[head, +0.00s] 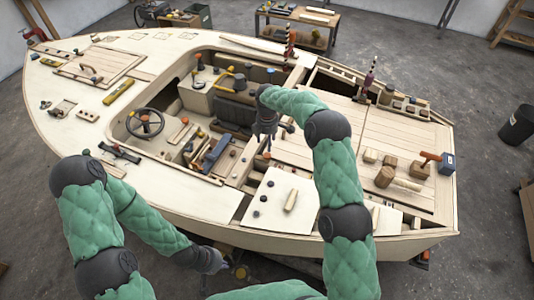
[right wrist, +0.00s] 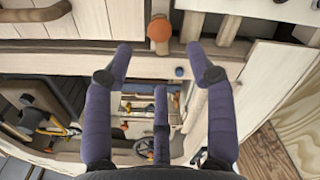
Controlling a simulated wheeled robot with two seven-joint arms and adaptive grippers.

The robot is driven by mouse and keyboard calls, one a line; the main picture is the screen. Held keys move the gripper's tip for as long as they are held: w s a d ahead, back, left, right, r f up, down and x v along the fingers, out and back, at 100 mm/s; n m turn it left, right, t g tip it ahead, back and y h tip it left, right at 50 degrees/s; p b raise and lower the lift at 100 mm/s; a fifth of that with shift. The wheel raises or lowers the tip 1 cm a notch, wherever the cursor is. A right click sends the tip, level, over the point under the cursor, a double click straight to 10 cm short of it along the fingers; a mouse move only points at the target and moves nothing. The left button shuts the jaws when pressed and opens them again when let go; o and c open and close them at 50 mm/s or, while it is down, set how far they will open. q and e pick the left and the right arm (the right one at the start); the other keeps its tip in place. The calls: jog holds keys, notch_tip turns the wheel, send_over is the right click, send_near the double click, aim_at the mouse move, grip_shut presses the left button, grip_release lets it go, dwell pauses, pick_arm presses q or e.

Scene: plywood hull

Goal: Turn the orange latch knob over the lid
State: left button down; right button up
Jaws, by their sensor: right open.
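The orange latch knob (right wrist: 159,30) shows at the top middle of the right wrist view, on a short wooden strip beside a rail. A pale panel with a wooden handle (right wrist: 36,12), perhaps the lid, lies to its left. My right gripper (right wrist: 159,52) is open and empty; its two outer fingertips point to either side of the knob, apart from it.
The plywood hull (head: 190,205) fills the middle. A steering wheel (head: 145,123) stands in the open cockpit. Wooden blocks (head: 385,177) and an orange-handled tool (head: 430,157) lie on the right deck. A workbench (head: 298,20) stands behind.

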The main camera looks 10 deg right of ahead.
aim_at(267, 155)
notch_tip(267, 155, down, 8)
jog(key=shift+f+b, duration=0.1)
jog(key=shift+b, duration=0.25)
grip_shut()
